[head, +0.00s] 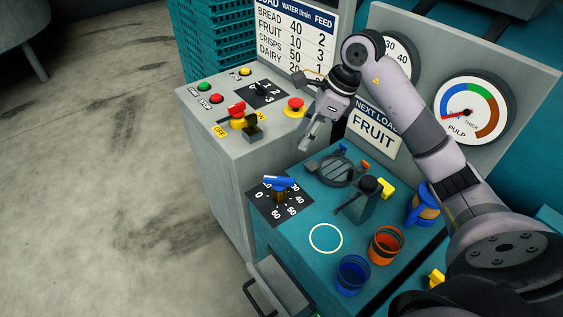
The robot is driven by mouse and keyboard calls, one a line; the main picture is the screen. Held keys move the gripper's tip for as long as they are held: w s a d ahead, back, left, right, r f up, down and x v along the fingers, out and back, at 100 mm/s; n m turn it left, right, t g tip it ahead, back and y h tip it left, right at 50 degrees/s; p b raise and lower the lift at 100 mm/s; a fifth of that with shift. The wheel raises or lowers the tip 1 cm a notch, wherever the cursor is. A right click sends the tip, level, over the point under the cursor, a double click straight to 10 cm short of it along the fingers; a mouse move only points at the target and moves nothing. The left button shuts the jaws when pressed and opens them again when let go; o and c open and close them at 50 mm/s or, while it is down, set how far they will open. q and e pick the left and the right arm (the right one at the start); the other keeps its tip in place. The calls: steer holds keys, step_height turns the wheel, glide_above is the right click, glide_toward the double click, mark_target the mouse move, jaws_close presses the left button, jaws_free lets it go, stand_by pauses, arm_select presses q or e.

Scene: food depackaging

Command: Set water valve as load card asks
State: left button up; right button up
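The water valve has a blue handle (279,182) above a black dial plate (263,210) marked from 0 to 60. The handle lies roughly left to right; its exact setting is hard to read. The load card (362,134) reads FRUIT. The load chart (294,30) lists water 10 and feed 3 for fruit. My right gripper (314,144) hangs in front of the panel, above and to the right of the valve and apart from it. Its fingers look parted, with nothing between them. My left gripper is out of view.
A grey control box (215,135) with buttons and a feed knob (264,90) stands at left. A blue cup (352,274), orange cup (385,245) and black lever (358,200) stand on the teal top. My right arm partly hides a dial (399,50) beside the pulp gauge (471,110).

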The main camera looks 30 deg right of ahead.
step_height(320, 180, down, 2)
steer(key=a, duration=0.1)
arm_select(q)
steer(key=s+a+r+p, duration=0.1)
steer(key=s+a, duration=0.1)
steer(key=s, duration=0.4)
arm_select(e)
steer(key=p, duration=0.2)
glide_toward(280, 178)
steer(key=x, duration=0.5)
steer(key=shift+w+a+f, duration=0.1)
steer(key=shift+a+f, duration=0.1)
steer(key=shift+f, duration=0.1)
steer(key=shift+p+x, duration=0.3)
steer(key=shift+x, duration=0.85)
steer(key=shift+w+f, duration=0.1)
steer(key=shift+f, duration=0.35)
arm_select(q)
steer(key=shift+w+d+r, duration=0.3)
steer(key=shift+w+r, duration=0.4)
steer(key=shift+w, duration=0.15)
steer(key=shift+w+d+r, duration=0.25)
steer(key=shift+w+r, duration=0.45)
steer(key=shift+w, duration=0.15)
arm_select(e)
jaws_close()
